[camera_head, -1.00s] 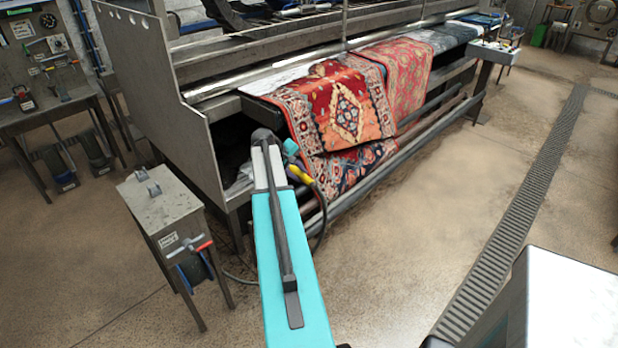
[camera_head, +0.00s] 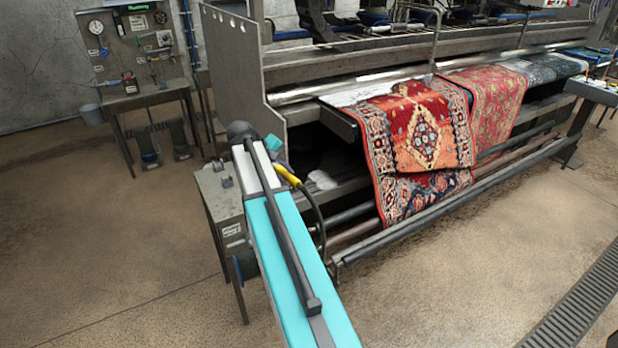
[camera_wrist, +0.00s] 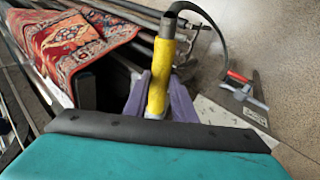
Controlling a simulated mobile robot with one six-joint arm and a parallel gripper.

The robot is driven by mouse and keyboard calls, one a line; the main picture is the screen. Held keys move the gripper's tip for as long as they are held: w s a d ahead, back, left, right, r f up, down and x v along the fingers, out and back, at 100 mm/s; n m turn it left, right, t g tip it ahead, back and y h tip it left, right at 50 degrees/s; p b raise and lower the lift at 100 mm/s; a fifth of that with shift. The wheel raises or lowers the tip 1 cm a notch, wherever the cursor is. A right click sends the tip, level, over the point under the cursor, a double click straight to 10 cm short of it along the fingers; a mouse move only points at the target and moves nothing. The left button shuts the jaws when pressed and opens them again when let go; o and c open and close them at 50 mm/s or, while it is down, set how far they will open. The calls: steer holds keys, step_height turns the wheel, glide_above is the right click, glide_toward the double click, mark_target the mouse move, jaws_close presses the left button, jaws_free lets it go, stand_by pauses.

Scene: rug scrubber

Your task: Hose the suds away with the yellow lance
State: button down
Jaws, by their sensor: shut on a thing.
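The yellow lance (camera_wrist: 160,75) is held upright in the wrist view between the purple fingers of my gripper (camera_wrist: 158,100), with a dark hose running from its dark end. In the head view the lance (camera_head: 288,175) shows as a short yellow piece beside my arm, left of the rugs; most of my gripper is hidden there. A red patterned rug (camera_head: 425,135) hangs over the front of the machine. White, foam-like patches lie at the rug's upper left (camera_head: 365,92), and a white lump (camera_head: 322,180) sits lower, under the bed. I cannot tell for certain that these are suds.
The rug machine's side plate (camera_head: 235,75) and front rollers (camera_head: 420,215) border the work area. A bench (camera_head: 145,97) stands at the back left. The floor in front is clear, with a drain grate (camera_head: 585,300) at right.

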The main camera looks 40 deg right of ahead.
steer(key=w+a+r+n+t, duration=0.1)
steer(key=a+r, duration=0.3)
steer(key=a, duration=0.9)
steer(key=w+a+r+n, duration=0.1)
steer(key=a+r, duration=0.3)
steer(key=a, duration=1)
steer(key=w+a+r+n+t+b, duration=0.1)
steer(key=a+r, duration=0.3)
steer(key=a, duration=0.9)
steer(key=shift+w+a+r+n+t+y, duration=0.3)
steer(key=shift+w+a+r+n, duration=0.15)
steer(key=shift+n, duration=0.25)
steer(key=shift+f, duration=0.1)
